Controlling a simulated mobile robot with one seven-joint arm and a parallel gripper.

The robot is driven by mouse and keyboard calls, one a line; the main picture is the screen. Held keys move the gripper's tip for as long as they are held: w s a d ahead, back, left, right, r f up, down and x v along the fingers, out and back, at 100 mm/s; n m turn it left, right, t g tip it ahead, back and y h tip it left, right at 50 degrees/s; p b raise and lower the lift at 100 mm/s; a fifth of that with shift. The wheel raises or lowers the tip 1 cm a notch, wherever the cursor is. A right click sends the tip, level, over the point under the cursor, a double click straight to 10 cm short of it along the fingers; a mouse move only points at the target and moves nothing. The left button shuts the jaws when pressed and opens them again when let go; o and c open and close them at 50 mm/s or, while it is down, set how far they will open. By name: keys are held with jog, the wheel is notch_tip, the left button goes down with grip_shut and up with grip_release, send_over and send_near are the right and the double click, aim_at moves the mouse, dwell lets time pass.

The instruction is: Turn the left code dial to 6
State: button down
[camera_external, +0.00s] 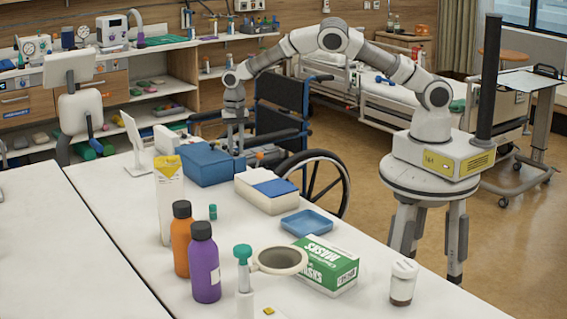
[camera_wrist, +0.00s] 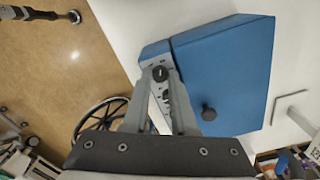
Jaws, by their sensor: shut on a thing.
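The blue lockbox (camera_external: 207,163) stands on the white table, left of my gripper in the external view. In the wrist view the blue box (camera_wrist: 232,65) fills the middle, with a grey front panel (camera_wrist: 165,96) along its edge. My gripper (camera_wrist: 161,72) is shut on a small dark round code dial (camera_wrist: 160,74) at the end of this panel. Other dark parts on the panel show between the fingers, partly hidden. The dial's number cannot be read. In the external view my gripper (camera_external: 236,150) is at the box's right side, and the dial is hidden.
A black knob (camera_wrist: 208,113) stands out from the blue box near my right finger. A white box with a blue top (camera_external: 268,190) stands close in front. A wheelchair (camera_external: 320,178) is beside the table. Bottles (camera_external: 204,265) and a green carton (camera_external: 325,266) stand nearer.

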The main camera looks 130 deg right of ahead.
jog(key=c, duration=1)
grip_release()
